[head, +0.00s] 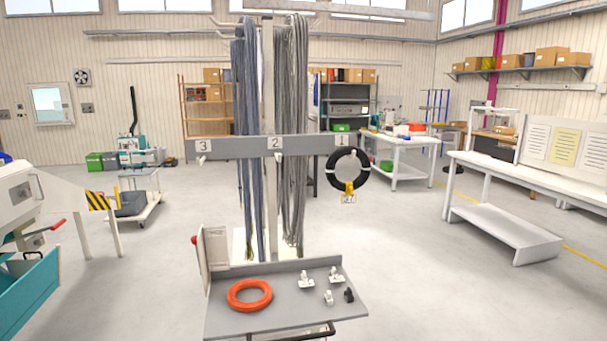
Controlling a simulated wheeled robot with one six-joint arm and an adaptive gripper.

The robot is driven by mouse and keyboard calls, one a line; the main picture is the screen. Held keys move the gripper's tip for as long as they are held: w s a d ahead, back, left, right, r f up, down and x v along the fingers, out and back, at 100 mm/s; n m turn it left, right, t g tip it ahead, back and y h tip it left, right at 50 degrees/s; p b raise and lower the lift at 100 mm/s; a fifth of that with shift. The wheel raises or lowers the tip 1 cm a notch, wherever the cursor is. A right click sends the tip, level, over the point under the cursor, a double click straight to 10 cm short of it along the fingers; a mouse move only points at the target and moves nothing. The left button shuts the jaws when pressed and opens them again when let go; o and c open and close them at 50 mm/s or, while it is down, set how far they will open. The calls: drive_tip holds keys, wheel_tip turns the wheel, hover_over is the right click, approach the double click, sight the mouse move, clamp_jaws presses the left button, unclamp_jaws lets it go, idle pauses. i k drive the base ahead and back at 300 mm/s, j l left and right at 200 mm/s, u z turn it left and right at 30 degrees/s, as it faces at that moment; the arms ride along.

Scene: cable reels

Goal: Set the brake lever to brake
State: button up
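My gripper does not show in the head view. No lever carries a readable brake label. A red-tipped handle (56,225) sticks out from the white and teal machine (20,205) at the left edge. A small red knob (194,240) shows at the left side of the cable rack's upright panel (215,247). I cannot tell which of these, if either, is the brake lever, or how it is set.
A grey tray (285,318) in front holds an orange ring (250,295) and several small fittings. A numbered rail (225,147) carries a black coil (349,172) at its right. A white bench (530,185) stands right. Open floor lies between bench and rack.

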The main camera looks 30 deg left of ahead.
sight(193, 239)
drive_tip(key=u, duration=1.25)
